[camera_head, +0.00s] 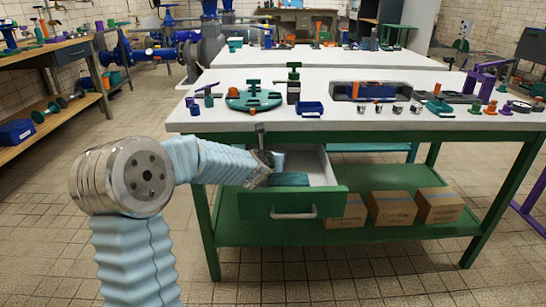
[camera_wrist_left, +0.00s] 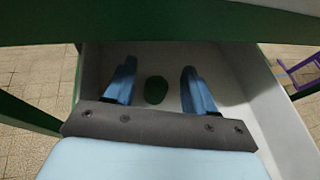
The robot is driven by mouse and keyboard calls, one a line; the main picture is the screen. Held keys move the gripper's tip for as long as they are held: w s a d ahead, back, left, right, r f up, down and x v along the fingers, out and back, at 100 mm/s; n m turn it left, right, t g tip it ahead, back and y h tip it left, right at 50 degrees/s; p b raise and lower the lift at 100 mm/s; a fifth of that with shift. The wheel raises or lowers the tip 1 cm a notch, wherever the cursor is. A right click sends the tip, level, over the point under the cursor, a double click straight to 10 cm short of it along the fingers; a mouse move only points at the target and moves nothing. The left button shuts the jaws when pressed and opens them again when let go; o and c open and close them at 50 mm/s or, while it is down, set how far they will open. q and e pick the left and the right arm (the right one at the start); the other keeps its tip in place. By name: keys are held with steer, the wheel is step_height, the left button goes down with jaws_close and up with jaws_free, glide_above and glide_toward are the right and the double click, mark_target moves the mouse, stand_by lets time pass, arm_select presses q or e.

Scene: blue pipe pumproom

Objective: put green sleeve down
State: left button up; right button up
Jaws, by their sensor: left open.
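The dark green sleeve (camera_wrist_left: 156,91) appears as a small rounded piece lying on the pale floor of the open drawer in the left wrist view. My left gripper (camera_wrist_left: 157,72) is open, its two blue fingers on either side of the sleeve with a gap to each. I cannot tell how high the fingers are above it. In the head view my left arm reaches from the left into the green-fronted drawer (camera_head: 258,206) under the table, and the gripper (camera_head: 277,160) is partly hidden there. The sleeve cannot be made out in that view. My right gripper is not in view.
The white table (camera_head: 330,121) overhangs the drawer. On it are a green round fixture (camera_head: 253,98), a blue tray (camera_head: 312,108) and several small parts. Cardboard boxes (camera_head: 391,208) stand on the green shelf below. The floor in front is clear.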

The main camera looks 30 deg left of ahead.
arm_select(q)
step_height(320, 180, up, 2)
steer(key=shift+s+p, duration=0.1)
steer(key=shift+p, duration=1.05)
steer(key=shift+s+d+r+b, duration=0.15)
steer(key=shift+s+b, duration=0.1)
steer(key=shift+s, duration=0.25)
steer(key=shift+s+d+f+b, duration=0.1)
steer(key=shift+s+b, duration=0.15)
steer(key=shift+s, duration=0.25)
steer(key=v, duration=0.9)
steer(key=shift+s, duration=0.2)
steer(key=shift+d+r, duration=0.15)
